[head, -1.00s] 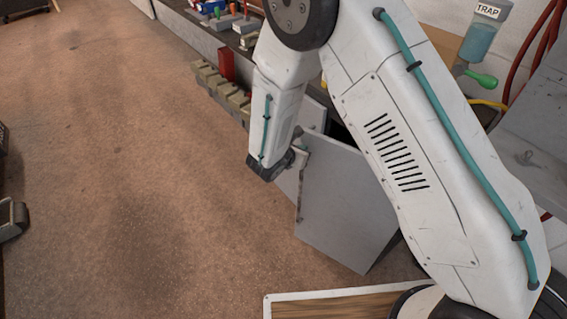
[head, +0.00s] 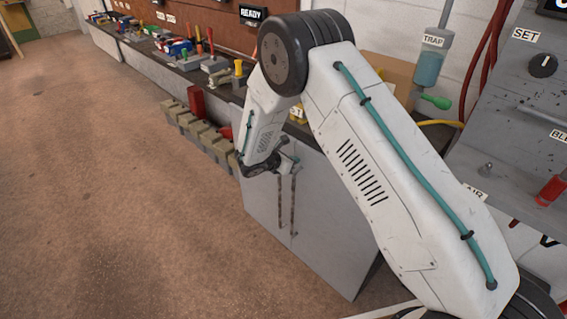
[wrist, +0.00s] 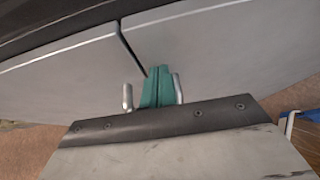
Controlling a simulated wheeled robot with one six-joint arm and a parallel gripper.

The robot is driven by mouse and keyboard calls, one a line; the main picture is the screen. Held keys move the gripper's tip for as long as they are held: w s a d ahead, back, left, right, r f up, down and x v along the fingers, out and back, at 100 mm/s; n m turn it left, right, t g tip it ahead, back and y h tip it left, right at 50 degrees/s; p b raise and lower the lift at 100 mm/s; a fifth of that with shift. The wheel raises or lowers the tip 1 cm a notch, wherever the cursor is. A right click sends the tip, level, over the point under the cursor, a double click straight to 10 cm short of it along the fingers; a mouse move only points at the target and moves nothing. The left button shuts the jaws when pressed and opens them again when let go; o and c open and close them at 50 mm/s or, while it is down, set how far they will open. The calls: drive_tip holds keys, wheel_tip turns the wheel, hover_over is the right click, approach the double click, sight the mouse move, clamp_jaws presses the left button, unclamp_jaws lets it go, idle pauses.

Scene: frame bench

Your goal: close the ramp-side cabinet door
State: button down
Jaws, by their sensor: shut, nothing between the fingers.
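The grey cabinet under the bench has two doors, a left door (head: 262,195) and a right door (head: 335,225), the one that swung. In the head view they look about flush, with two upright bar handles beside their seam. In the wrist view a narrow dark seam parts the left door (wrist: 60,85) from the right door (wrist: 225,50), and their top edges are slightly offset there. My gripper (head: 292,165) is at the upper part of the doors. Its teal fingers (wrist: 157,85) are shut and empty, between the two handles; contact with a door cannot be told.
Several tan bins (head: 195,130) and a red object (head: 197,102) stand left of the cabinet. Tools and small items lie on the bench top (head: 185,62). A grey control panel (head: 520,110) is at the right. The brown floor (head: 100,190) at left is clear.

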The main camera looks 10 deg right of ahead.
drive_tip(key=shift+w+d+r, duration=0.2)
drive_tip(key=shift+w+d, duration=0.1)
drive_tip(key=shift+d, duration=0.1)
drive_tip(key=s+a+f+v, duration=0.1)
drive_tip(key=f+v, duration=0.1)
drive_tip(key=v, duration=1.2)
drive_tip(key=shift+f, duration=0.2)
drive_tip(key=s+d+r+m+g+y, duration=0.1)
drive_tip(key=s+d+r+m+y, duration=0.2)
drive_tip(key=s, duration=1)
drive_tip(key=s+d+r+m+g+y, duration=0.2)
drive_tip(key=s+d+r+m+y, duration=0.1)
drive_tip(key=s+d+r+m, duration=0.6)
drive_tip(key=s+d+r+m+g+y, duration=0.2)
drive_tip(key=s+d+r+m+y, duration=0.2)
drive_tip(key=s+r+m, duration=0.8)
drive_tip(key=shift+s+d+r, duration=1.3)
drive_tip(key=shift+s+r, duration=0.95)
drive_tip(key=shift+s, duration=0.5)
